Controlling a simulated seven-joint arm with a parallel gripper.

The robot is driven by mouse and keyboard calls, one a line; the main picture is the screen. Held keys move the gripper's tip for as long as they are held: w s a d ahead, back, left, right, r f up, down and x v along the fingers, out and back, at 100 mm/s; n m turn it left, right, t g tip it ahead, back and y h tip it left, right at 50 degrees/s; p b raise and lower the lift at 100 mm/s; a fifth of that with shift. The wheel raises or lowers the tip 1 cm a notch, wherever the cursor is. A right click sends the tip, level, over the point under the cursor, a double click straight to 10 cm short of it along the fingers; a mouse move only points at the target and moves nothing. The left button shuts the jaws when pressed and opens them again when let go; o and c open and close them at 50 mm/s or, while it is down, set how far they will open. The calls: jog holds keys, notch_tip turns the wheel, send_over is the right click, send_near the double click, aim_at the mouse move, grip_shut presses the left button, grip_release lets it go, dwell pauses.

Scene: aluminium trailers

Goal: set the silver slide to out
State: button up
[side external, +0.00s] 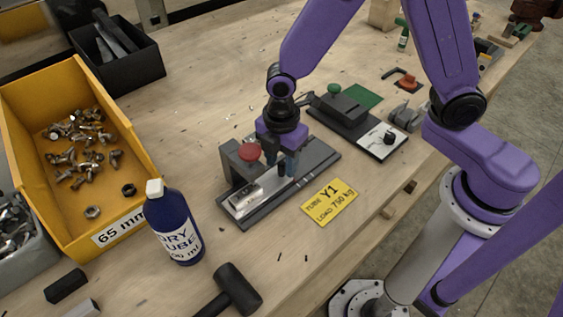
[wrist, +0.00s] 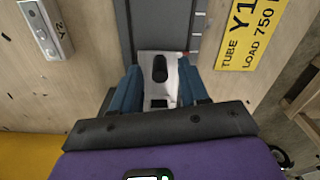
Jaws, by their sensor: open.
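The silver slide (wrist: 172,95) is a bright plate with an upright black knob (wrist: 160,68), set on a dark grey rail (wrist: 160,22). In the side external view the slide (side external: 262,193) lies along the dark base, with the gripper over it. My gripper (side external: 286,168) is pointing down at it. In the wrist view its blue fingers (wrist: 160,88) are apart, one on each side of the slide plate, with the knob in the gap a little ahead. I cannot tell whether they touch it. The lower end of the slide is hidden by the gripper body.
A red knob (side external: 249,152) on a grey block stands close beside the gripper. A yellow Y1 plate (side external: 330,201) lies in front. A blue bottle (side external: 174,225) and yellow bin (side external: 40,100) stand left.

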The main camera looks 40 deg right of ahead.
jog(key=shift+f, duration=0.65)
grip_shut()
jog(key=d, duration=1.4)
jog(key=shift+d, duration=0.1)
grip_release()
jog(key=shift+d, duration=0.1)
jog(key=shift+r, duration=0.1)
